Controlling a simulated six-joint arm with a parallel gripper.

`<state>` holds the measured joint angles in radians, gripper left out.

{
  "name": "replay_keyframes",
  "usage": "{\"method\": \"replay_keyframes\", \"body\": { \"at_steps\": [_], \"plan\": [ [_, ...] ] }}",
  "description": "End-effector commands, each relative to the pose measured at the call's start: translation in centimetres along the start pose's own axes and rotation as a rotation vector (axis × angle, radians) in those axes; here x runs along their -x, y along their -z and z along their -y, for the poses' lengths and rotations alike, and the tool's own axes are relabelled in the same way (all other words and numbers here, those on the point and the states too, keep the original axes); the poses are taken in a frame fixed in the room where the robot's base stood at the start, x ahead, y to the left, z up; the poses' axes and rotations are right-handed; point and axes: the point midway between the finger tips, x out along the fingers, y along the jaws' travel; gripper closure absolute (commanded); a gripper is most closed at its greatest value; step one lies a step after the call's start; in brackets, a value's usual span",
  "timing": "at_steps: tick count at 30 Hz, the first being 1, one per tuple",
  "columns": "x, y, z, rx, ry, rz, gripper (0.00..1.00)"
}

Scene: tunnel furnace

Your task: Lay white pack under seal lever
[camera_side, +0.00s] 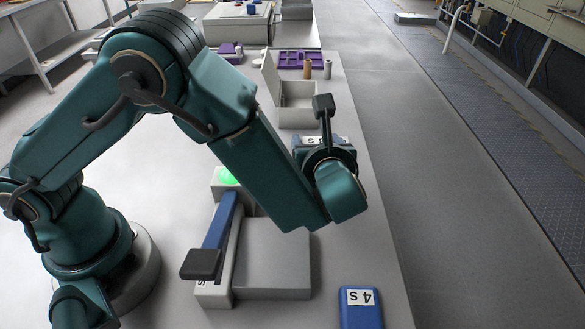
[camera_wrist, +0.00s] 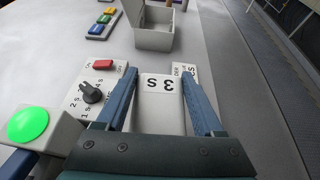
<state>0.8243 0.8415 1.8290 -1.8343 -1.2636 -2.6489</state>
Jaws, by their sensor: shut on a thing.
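My gripper (camera_wrist: 159,75) is shut on the white pack (camera_wrist: 162,112), marked "3 S", with one blue finger on each side of it. In the side view my wrist hides most of the gripper, and only part of the held pack's label seems to show. The seal lever (camera_side: 221,222) is a blue bar with a dark handle (camera_side: 201,264), left of a grey flat bed (camera_side: 272,258). It appears raised over its pale base, though the angle makes this hard to judge. My gripper is beyond the sealer, up and right of it in the side view.
A green lamp (camera_wrist: 28,125) glows at the lever's far end. A panel with a dark knob (camera_wrist: 92,92) and red button (camera_wrist: 103,64) stands beside my gripper. A blue "4 S" block (camera_side: 361,307) lies near the table edge. An open grey box (camera_side: 297,114) stands beyond.

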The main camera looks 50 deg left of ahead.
Motion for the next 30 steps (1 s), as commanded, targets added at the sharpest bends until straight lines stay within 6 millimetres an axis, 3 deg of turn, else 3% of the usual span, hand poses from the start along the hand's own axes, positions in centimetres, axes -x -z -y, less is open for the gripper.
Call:
{"method": "replay_keyframes", "body": {
  "at_steps": [9, 16, 24, 30],
  "plan": [
    [-1.1, -2.6, -2.3, 0.001, 0.002, 0.0, 0.98],
    [1.0, -5.7, -3.0, 0.003, 0.014, -0.001, 0.98],
    [3.5, -9.6, -8.0, 0.021, -0.039, -0.002, 0.98],
    [3.8, -10.4, -11.4, 0.035, -0.087, -0.001, 0.98]
  ]
}}
